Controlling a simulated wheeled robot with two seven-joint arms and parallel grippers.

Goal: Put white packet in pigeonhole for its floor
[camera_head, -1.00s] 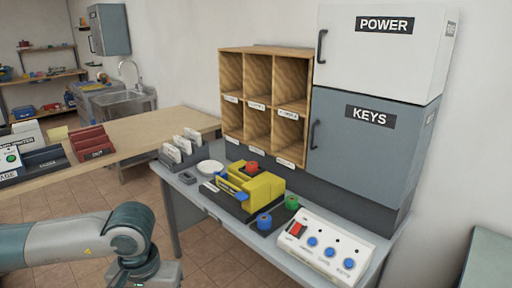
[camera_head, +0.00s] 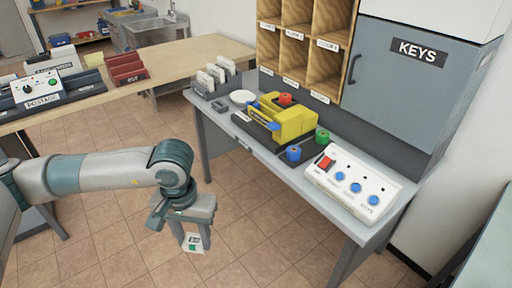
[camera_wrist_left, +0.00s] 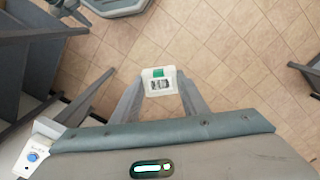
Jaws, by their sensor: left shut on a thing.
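The white packet (camera_head: 193,242) hangs between the fingers of my left gripper (camera_head: 192,232), above the tiled floor and left of the grey table. In the left wrist view the packet (camera_wrist_left: 159,73) shows a green patch and a dark printed block too small to read; my left gripper (camera_wrist_left: 160,92) is shut on it. The wooden pigeonhole rack (camera_head: 283,49) stands at the back of the grey table, with two rows of openings and white labels. Its top is cut off, and the labels are hard to read. My right gripper is out of view.
The grey table (camera_head: 245,141) holds a yellow machine (camera_head: 295,122), a white button panel (camera_head: 352,189), a white dish (camera_head: 243,97) and a sorter with envelopes (camera_head: 212,78). The KEYS cabinet (camera_head: 410,85) stands right of the rack. A wooden counter (camera_head: 165,62) runs behind; the floor between is clear.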

